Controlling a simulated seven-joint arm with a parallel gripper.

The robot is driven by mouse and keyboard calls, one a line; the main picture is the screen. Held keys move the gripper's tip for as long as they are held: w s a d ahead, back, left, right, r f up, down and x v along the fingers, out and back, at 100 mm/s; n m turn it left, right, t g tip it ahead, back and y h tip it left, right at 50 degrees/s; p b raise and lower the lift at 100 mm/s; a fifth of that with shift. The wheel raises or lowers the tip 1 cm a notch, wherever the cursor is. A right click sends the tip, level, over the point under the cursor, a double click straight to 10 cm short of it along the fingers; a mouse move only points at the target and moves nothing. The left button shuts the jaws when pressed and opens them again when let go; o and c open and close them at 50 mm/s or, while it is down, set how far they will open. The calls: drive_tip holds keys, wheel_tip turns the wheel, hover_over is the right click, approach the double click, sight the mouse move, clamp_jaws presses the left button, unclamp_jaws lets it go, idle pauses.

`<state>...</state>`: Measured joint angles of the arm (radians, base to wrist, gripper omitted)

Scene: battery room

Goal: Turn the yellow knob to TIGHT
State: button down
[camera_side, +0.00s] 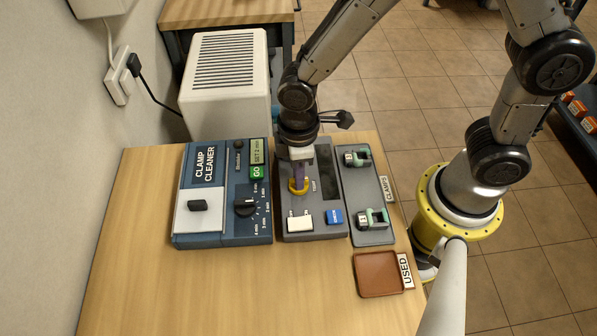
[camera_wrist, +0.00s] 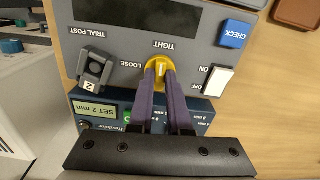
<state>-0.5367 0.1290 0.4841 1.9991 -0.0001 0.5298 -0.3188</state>
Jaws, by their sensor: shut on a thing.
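The yellow knob (camera_wrist: 158,74) sits on the grey panel (camera_wrist: 200,62), with the printed words LOOSE to its left and TIGHT above it in the wrist view. Its white mark runs roughly up and down in that view, about in line with TIGHT. The purple fingers of my gripper (camera_wrist: 161,84) are shut on the knob, one on each side. In the side view the knob (camera_side: 299,187) shows as yellow below my gripper (camera_side: 298,176), which points down at the panel. The fingers cover part of the knob.
A grey clamp marked 2 (camera_wrist: 94,70) is at TRIAL POST. A white switch (camera_wrist: 217,81) and blue CHECK button (camera_wrist: 235,32) sit close by. The blue clamp cleaner (camera_side: 222,222) is left; a clamp tray (camera_side: 371,190) and brown USED tray (camera_side: 378,274) are right.

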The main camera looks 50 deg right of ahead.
drive_tip(key=shift+r+m, duration=0.1)
drive_tip(key=shift+m, duration=0.4)
drive_tip(key=c, duration=0.9)
unclamp_jaws()
drive_tip(key=shift+o, duration=0.2)
wheel_tip(320, 180, up, 14)
